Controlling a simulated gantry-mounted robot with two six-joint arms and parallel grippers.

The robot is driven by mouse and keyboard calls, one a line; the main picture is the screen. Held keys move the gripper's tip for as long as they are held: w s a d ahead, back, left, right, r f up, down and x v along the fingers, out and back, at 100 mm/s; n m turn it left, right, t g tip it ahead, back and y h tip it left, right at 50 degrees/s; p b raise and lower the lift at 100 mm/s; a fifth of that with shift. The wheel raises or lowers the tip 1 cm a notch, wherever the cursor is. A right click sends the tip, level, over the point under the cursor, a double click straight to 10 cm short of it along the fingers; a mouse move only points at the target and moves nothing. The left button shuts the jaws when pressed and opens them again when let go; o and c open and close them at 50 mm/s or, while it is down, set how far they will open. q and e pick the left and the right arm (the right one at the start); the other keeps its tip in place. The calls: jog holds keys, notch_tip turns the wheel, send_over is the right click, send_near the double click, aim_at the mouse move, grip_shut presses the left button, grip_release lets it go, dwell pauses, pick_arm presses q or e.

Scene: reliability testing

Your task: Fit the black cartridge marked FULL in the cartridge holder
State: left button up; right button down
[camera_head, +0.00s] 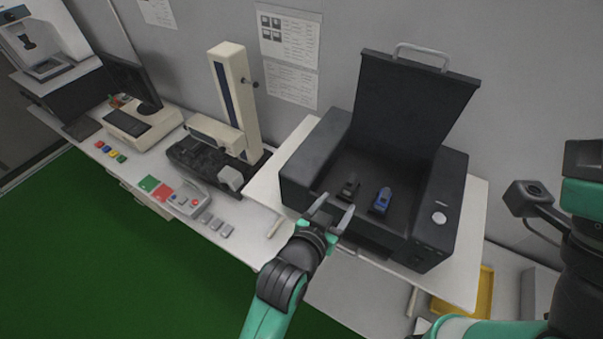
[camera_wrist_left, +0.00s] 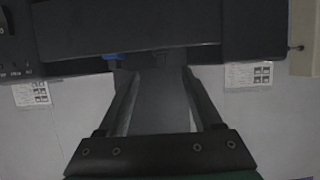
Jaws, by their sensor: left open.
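A small black cartridge (camera_head: 350,186) stands inside the open dark machine (camera_head: 365,246), with a blue cartridge (camera_head: 381,201) just to its right. The FULL marking cannot be read, and I cannot make out a separate cartridge holder. My left gripper (camera_head: 333,207) is open and empty at the machine's front edge, just in front of the black cartridge. In the left wrist view, its two fingers stand apart before the machine's dark body (camera_wrist_left: 150,38), with a bit of the blue cartridge (camera_wrist_left: 113,56) showing. My right gripper is out of view; only part of my right arm shows.
The machine's lid (camera_head: 415,105) stands raised behind the cartridges. To the left are a cream upright instrument (camera_head: 236,100), a small grey control box (camera_head: 190,199) and a monitor (camera_head: 132,80). A yellow tray (camera_head: 478,295) lies low at the right. Green floor is open in front.

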pick_arm(q)
jog(key=w+a+r+n+t+y, duration=0.1)
jog(key=a+r+t, duration=0.4)
jog(key=r, duration=0.7)
jog(key=w+a+r+n+t, duration=0.15)
jog(key=a+r, duration=0.45)
jog(key=r, duration=0.6)
jog(key=s+a+r+n+t+y, duration=0.1)
jog(key=s+a+r+t+y, duration=0.1)
jog(key=s+a+r+t, duration=0.2)
jog(key=s+a+r+n+t+y, duration=0.2)
jog(key=s+a+r+t, duration=0.3)
jog(key=s+a+r, duration=0.5)
notch_tip(320, 180, up, 8)
jog(key=shift+s+a+f, duration=0.1)
jog(key=shift+s+a, duration=0.25)
jog(key=shift+s, duration=0.9)
